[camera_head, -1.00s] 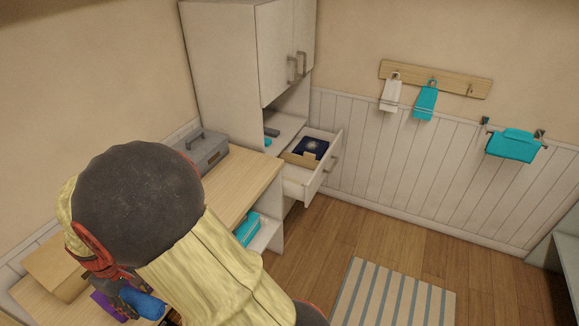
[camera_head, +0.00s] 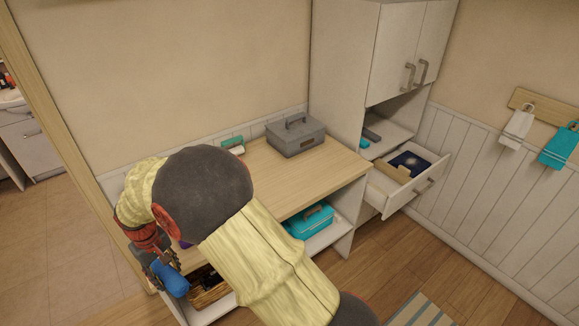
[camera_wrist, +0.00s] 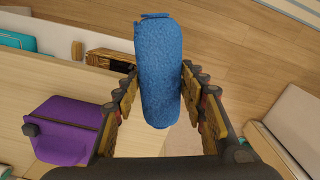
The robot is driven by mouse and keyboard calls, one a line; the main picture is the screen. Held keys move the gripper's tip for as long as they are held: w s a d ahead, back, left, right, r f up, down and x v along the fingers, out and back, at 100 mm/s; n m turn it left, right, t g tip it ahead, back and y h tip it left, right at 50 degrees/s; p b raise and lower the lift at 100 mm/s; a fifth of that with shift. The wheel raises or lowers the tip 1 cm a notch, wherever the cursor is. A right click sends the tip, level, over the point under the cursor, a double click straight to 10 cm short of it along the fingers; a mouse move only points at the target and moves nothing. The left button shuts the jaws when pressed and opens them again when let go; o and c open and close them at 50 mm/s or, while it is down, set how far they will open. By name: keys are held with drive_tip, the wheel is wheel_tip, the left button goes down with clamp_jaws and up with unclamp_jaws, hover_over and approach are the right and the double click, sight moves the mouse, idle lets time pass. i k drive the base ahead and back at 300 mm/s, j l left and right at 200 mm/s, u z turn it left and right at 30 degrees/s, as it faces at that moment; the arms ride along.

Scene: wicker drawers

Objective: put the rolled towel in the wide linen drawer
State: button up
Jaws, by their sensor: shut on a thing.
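The blue rolled towel (camera_wrist: 158,75) is held upright in the wrist picture between the two fingers of my gripper (camera_wrist: 160,100). In the head view the rolled towel (camera_head: 171,279) hangs from my gripper (camera_head: 152,258) at the lower left, in front of the desk. A white drawer (camera_head: 408,197) stands open in the tall cabinet at the right, well apart from my gripper. It holds a dark blue patterned item (camera_head: 411,162) and a tan piece (camera_head: 395,172). Whether this is the wide linen drawer I cannot tell.
A grey toolbox (camera_head: 295,137) stands on the wooden desk (camera_head: 262,165). A purple box (camera_wrist: 66,130) shows in the wrist view.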

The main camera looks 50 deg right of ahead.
sight(385, 188)
drive_tip(key=z, duration=0.4)
drive_tip(key=k+z, duration=0.15)
drive_tip(key=z, duration=0.3)
drive_tip(key=l+z, duration=0.1)
drive_tip(key=z, duration=2.25)
drive_tip(key=i+j+z, duration=0.2)
drive_tip(key=i, duration=0.25)
drive_tip(key=i+j+z, duration=0.2)
drive_tip(key=i, duration=0.3)
drive_tip(key=i+j+z, duration=0.2)
drive_tip(key=i, duration=0.25)
drive_tip(key=i+u, duration=0.25)
drive_tip(key=i, duration=0.15)
drive_tip(key=i+l+u, duration=0.15)
drive_tip(key=i+u, duration=0.15)
drive_tip(key=i+l+u, duration=0.25)
drive_tip(key=i, duration=0.15)
drive_tip(key=u, duration=1.95)
